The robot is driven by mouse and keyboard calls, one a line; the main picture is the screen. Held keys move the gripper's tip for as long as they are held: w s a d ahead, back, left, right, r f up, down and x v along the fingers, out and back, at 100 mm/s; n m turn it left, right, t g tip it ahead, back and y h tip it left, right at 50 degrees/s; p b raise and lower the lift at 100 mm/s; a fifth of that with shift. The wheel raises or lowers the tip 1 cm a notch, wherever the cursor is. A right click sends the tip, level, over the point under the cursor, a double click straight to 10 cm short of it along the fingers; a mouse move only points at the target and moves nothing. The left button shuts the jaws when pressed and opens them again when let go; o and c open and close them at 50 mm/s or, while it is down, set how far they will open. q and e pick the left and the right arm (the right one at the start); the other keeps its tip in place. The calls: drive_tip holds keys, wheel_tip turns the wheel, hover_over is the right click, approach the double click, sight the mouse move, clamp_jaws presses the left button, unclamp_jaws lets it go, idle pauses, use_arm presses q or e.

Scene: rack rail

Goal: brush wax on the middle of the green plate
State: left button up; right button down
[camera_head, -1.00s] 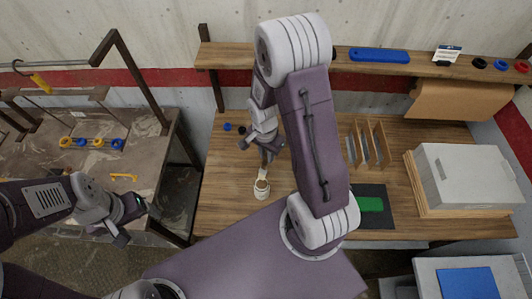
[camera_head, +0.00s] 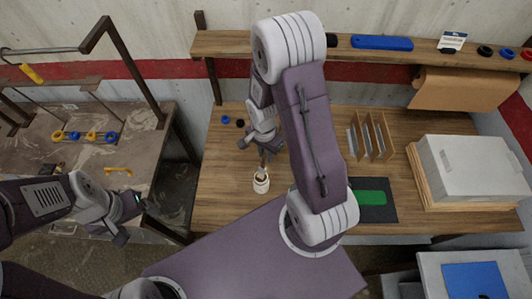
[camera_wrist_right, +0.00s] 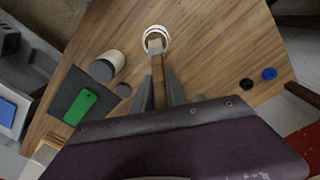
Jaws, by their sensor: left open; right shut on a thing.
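My right gripper (camera_head: 262,149) is shut on a wooden-handled brush (camera_wrist_right: 158,75), which points down. The brush's head is at the mouth of a small white pot (camera_head: 261,184); it looks to be inside the rim. The pot also shows in the right wrist view (camera_wrist_right: 166,38). The green plate (camera_head: 371,197) lies flat on a dark mat (camera_head: 386,213), right of the pot and partly hidden by my right arm; the wrist view shows it more fully (camera_wrist_right: 81,107). My left gripper (camera_head: 131,217) is open and empty by the left table's front edge.
Upright wooden dividers (camera_head: 371,137) stand behind the mat. A grey box (camera_head: 470,170) is at right. Small blue (camera_head: 225,119) and black (camera_head: 240,123) pieces lie back left. A shelf (camera_head: 290,46) runs behind.

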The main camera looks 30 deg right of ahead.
drive_tip(key=shift+f+b, duration=0.5)
drive_tip(key=shift+b, duration=0.05)
idle(0.4)
drive_tip(key=shift+s+f, duration=0.1)
idle(1.1)
wheel_tip(320, 180, up, 7)
drive_tip(key=p, duration=0.5)
drive_tip(key=shift+p, duration=0.3)
idle(0.6)
